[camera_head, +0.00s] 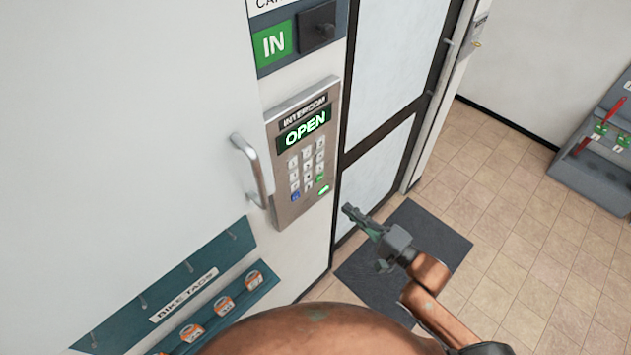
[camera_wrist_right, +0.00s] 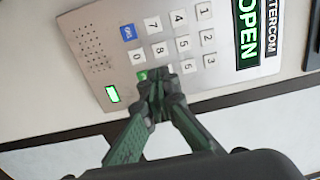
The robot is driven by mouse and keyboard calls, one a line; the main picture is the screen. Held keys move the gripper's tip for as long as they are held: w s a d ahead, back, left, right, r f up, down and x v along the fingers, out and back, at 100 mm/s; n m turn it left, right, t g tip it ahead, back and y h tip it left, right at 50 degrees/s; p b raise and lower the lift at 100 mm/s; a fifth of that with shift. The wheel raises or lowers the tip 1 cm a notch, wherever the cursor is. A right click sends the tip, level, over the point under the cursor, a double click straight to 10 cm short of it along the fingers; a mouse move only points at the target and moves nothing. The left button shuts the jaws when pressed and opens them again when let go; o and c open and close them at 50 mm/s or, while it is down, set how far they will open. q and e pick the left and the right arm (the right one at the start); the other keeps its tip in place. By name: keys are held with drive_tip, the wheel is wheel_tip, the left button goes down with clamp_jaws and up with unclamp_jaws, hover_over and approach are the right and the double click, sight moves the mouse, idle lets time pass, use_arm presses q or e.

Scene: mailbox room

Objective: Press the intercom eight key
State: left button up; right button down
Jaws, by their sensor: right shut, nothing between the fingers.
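The intercom (camera_head: 283,208) is a silver panel on the wall with a keypad and a green OPEN display (camera_head: 303,130). In the right wrist view the eight key (camera_wrist_right: 159,49) shows clear, a white key between the 0 and 5 keys. My right gripper (camera_head: 347,210) is shut and empty, to the right of the panel's lower part in the head view. In the wrist view its fingertips (camera_wrist_right: 157,78) overlap the area of the green key and the 9 key, below the eight key in the picture. Contact with the panel cannot be told. My left gripper is not in view.
A metal door handle (camera_head: 256,170) sticks out left of the intercom. A bike tags rack (camera_head: 185,295) hangs below. A glazed door (camera_head: 385,100) stands to the right, with a dark mat (camera_head: 405,240) on the tiled floor.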

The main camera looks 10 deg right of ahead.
sight(308, 177)
drive_tip(key=shift+w, duration=0.1)
drive_tip(key=p+x, duration=0.2)
drive_tip(key=x, duration=1.2)
drive_tip(key=shift+d+p, duration=0.1)
drive_tip(key=shift+p, duration=0.2)
